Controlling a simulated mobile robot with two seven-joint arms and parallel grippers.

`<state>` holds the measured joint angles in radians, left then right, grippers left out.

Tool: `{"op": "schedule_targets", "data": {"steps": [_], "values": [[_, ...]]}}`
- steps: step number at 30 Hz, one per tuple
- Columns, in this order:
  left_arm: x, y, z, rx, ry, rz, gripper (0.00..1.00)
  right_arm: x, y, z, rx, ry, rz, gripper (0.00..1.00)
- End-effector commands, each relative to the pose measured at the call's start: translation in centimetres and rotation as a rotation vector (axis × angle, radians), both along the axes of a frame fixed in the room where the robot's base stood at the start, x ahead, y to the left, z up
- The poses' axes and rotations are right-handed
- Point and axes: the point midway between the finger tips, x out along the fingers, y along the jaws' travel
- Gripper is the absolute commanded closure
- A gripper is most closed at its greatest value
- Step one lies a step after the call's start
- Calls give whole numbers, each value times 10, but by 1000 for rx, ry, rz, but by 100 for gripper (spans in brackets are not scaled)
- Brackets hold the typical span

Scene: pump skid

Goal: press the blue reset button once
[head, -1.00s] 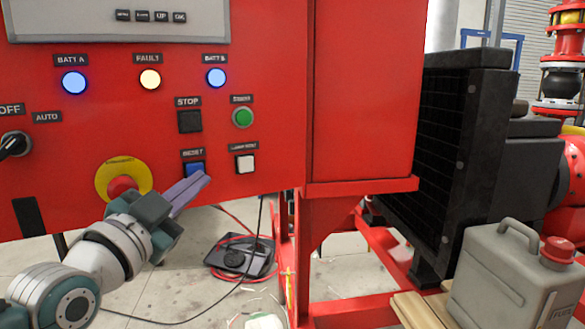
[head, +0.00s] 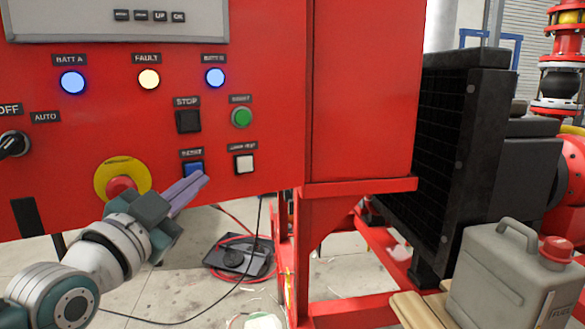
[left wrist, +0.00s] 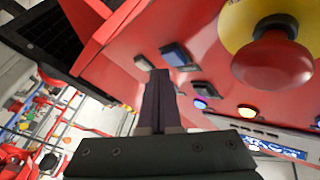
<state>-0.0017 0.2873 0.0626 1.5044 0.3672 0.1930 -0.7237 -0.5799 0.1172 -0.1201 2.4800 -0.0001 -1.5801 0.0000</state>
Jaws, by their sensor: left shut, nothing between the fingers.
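The blue reset button (head: 193,169) is on the lower part of the red control panel, under a small dark label. In the left wrist view the blue button (left wrist: 175,56) shows just beyond the fingertips. My left gripper (head: 203,179) is shut and empty, its purple fingers pointing up and right beside the lower right of the button. In the left wrist view the fingers (left wrist: 159,74) end close to the button. I cannot tell whether they touch it. The fingers cover part of the button's lower edge in the head view. My right gripper is not in view.
A red emergency knob on a yellow plate (head: 104,180) is left of the button, close above my left wrist. A black stop button (head: 188,121), a green button (head: 241,117) and a white button (head: 245,163) are nearby. A fuel can (head: 500,280) stands at lower right.

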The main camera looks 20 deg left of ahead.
Motion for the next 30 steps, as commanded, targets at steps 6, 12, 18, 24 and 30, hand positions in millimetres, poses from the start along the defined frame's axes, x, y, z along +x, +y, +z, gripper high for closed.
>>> {"op": "schedule_targets", "data": {"steps": [6, 12, 18, 24, 30], "values": [[5, 5, -1, 2, 0, 0, 100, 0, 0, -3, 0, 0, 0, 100], [5, 6, 0, 1, 1, 0, 100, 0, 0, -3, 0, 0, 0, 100], [5, 6, 0, 1, 0, 0, 100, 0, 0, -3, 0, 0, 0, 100], [7, 8, 0, 1, 0, 0, 100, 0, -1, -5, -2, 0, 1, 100], [8, 10, 0, 1, -1, 0, 100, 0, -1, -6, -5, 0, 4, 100]]}}
